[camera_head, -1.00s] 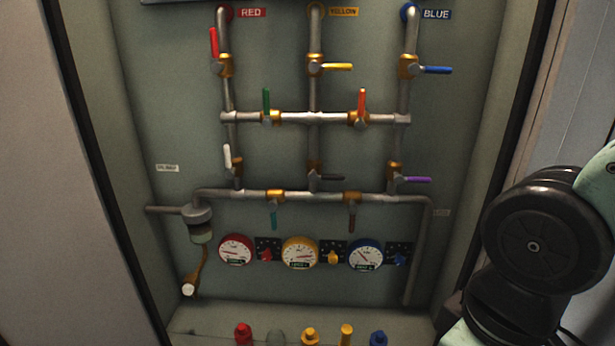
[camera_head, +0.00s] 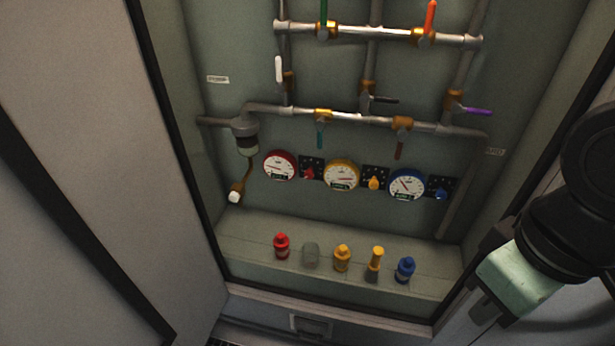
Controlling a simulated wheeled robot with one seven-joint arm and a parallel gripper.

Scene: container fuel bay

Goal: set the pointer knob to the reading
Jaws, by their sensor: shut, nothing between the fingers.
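Three pointer knobs sit low on the back panel, each on a dark plate right of a round gauge. The red knob (camera_head: 309,173) is beside the red-rimmed gauge (camera_head: 279,166). The yellow knob (camera_head: 374,183) is beside the yellow-rimmed gauge (camera_head: 342,175). The blue knob (camera_head: 440,194) is beside the blue-rimmed gauge (camera_head: 407,185). The dial markings and knob settings are too small to read. Part of my arm fills the right edge, well apart from the knobs. My gripper's fingers do not show.
Pipes with coloured lever valves run above the gauges. On the ledge (camera_head: 240,246) below stand a red bottle (camera_head: 281,247), a grey piece (camera_head: 311,255), two yellow items (camera_head: 342,259) and a blue bottle (camera_head: 405,271). Cabinet side walls flank the opening.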

